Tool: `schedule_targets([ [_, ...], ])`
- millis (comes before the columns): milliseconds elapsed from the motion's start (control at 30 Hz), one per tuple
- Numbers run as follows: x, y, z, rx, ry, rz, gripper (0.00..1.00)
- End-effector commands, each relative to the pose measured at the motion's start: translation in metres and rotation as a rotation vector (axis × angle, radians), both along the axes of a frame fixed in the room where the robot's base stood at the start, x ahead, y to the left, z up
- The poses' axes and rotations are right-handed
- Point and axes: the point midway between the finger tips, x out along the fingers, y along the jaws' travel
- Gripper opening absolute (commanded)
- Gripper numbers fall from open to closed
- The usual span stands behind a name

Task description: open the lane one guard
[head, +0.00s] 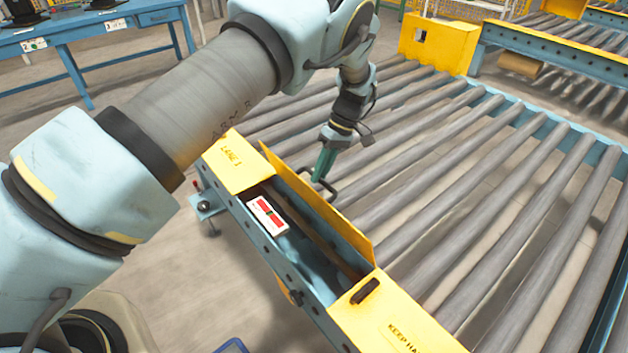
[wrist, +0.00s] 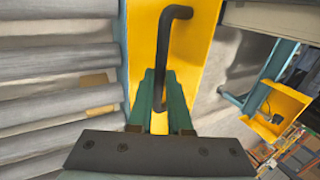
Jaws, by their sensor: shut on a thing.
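The lane one guard (head: 318,207) is a yellow panel standing raised along the far edge of the open conveyor side channel. The channel between the "LANE 1" plate (head: 232,165) and the front yellow plate is uncovered. My gripper (head: 326,178) is on the roller side of the raised guard, shut on its black bar handle (head: 332,190). In the wrist view, the fingers of my gripper (wrist: 162,80) close around the handle (wrist: 166,48), with the yellow guard (wrist: 198,45) behind it. The guard's hinge is not clear.
Grey rollers (head: 450,170) fill the right side. A blue table (head: 100,30) stands at the back left. A yellow end box (head: 438,42) stands at the far end.

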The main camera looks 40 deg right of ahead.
Motion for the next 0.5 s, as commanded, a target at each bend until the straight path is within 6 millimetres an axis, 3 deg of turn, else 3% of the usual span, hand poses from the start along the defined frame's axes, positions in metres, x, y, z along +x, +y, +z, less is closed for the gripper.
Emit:
schedule_targets([
  [33,-0.0029,-0.0021,-0.0085,-0.002,0.005,0.0,0.0],
  [500,-0.005,-0.0065,-0.0081,0.004,0.008,0.001,0.0],
])
